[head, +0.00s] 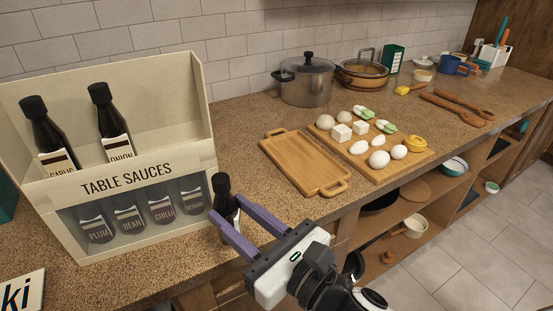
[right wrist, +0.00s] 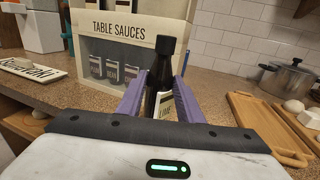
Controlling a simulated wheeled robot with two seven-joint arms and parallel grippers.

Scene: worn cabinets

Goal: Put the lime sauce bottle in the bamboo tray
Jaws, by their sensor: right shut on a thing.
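The lime sauce bottle (head: 223,184) is dark with a black cap. It stands upright near the counter's front edge, just right of the sauce display box. Its label, reading LIME in part, shows in the right wrist view (right wrist: 164,104). My right gripper (head: 227,213) has its purple fingers on either side of the bottle and is shut on it. The bottle's base is hidden, so I cannot tell whether it touches the counter. The bamboo tray (head: 297,160), with a handle at each end, lies empty to the right of the bottle. My left gripper is out of view.
The TABLE SAUCES box (head: 140,182) with several bottles stands close on the left. A board (head: 404,158) with eggs and other food lies right of the tray. A steel pot (head: 306,83) stands behind.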

